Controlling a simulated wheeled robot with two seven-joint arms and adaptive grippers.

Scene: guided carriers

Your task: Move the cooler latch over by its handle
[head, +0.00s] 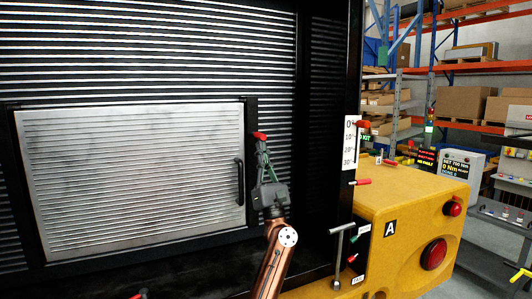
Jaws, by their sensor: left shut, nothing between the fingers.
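A silver slatted cooler panel (140,180) with a black handle (239,181) on its right side is set in a black frame. A small red grip (259,135), apparently the latch handle, shows on the dark strip right of the panel. My left gripper (261,150) is shut and empty, pointing up with its fingertips just below the red grip. I cannot tell whether they touch it. The gripper hides the strip behind it, and the rest of the latch is hard to make out. My right gripper is not in view.
A white angle scale (350,142) with a red-tipped pointer (362,124) stands to the right. Below it are another red handle (362,182) and a grey T-shaped lever (340,250). A yellow housing (415,205) marked A juts out at right. Shelves stand behind.

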